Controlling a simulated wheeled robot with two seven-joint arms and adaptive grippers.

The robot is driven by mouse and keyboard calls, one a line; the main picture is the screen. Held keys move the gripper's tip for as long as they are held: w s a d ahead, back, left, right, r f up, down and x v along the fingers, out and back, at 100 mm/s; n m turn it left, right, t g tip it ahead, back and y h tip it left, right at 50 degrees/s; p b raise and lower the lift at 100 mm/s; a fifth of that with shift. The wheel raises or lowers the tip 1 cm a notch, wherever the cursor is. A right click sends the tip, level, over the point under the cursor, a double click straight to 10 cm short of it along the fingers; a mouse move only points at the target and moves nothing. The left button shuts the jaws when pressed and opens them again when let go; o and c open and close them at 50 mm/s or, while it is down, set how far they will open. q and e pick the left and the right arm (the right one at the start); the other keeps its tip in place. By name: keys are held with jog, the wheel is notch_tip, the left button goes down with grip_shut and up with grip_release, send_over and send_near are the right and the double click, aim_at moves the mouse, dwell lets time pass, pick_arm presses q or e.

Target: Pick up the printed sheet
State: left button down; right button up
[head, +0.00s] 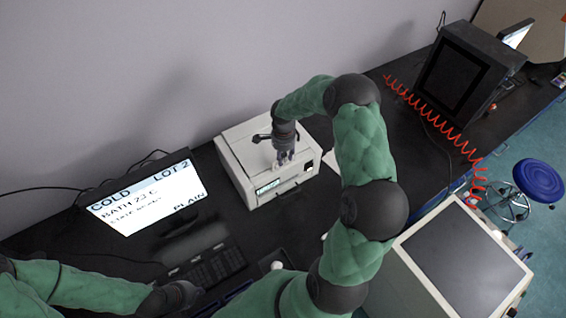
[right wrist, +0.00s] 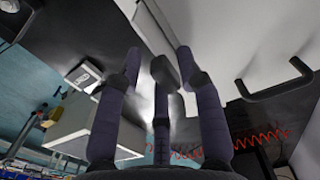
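A pale box-shaped printer (head: 240,150) with a small lit display stands on the black bench in the head view. My right gripper (head: 285,160) points down over the printer's top, near its front edge; whether it touches is unclear. In the right wrist view its fingers (right wrist: 160,68) are spread apart with nothing visible between them. A white flat patch (head: 331,163) shows beside the printer, partly hidden by my right arm; I cannot tell whether it is the printed sheet. My left gripper (head: 176,297) is low at the left, its fingers not clear.
A monitor (head: 150,195) and a dark keyboard (head: 210,268) stand left of the printer. A large pale machine (head: 455,265) is at the lower right. A dark cabinet (head: 462,75), a red coiled cord (head: 432,110) and a blue stool (head: 538,180) are further right.

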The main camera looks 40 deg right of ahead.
jog(key=shift+w+d+f, duration=0.1)
jog(key=shift+f, duration=1.45)
grip_shut()
